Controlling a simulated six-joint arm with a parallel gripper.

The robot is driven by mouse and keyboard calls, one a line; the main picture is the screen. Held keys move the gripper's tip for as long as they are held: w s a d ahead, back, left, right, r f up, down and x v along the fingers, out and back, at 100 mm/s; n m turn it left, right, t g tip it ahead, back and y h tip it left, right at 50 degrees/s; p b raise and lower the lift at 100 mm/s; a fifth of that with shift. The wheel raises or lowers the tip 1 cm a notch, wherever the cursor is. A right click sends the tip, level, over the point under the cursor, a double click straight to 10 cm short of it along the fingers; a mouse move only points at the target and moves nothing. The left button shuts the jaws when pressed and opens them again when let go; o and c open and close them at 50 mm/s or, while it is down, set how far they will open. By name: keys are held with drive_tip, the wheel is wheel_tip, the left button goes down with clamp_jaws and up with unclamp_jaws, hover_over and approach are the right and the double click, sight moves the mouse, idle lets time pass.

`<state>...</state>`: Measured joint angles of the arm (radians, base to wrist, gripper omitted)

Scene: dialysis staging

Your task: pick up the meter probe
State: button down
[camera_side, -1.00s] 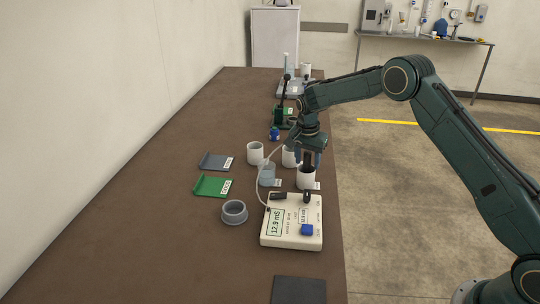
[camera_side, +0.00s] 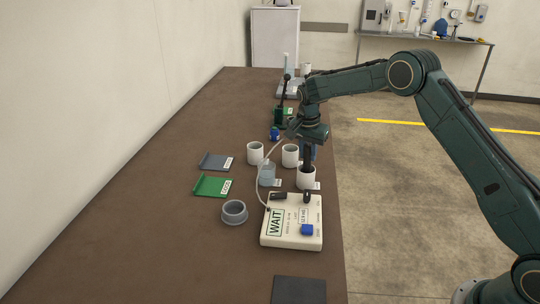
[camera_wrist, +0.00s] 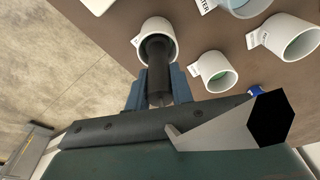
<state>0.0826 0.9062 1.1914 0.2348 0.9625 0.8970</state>
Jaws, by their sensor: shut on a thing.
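The meter probe is a dark rod (camera_side: 306,158), and it also shows in the wrist view (camera_wrist: 158,68). My gripper (camera_side: 309,152) is shut on it, with its blue fingers (camera_wrist: 158,92) on either side. The probe points down at a white cup (camera_side: 306,181), whose mouth surrounds its lower end in the wrist view (camera_wrist: 172,30); the tip is hidden. A pale cable (camera_side: 261,182) loops from near my gripper to the cream meter (camera_side: 290,239), whose large display reads WAIT.
White cups (camera_side: 255,153) (camera_side: 290,156) and a clear bluish beaker (camera_side: 267,177) stand close by. Grey (camera_side: 214,161) and green (camera_side: 210,186) trays and a grey ring-shaped holder (camera_side: 234,212) are left. The table's left side is clear.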

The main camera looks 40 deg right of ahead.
wheel_tip(320, 180, up, 7)
drive_tip(key=shift+r, duration=0.2)
idle(0.6)
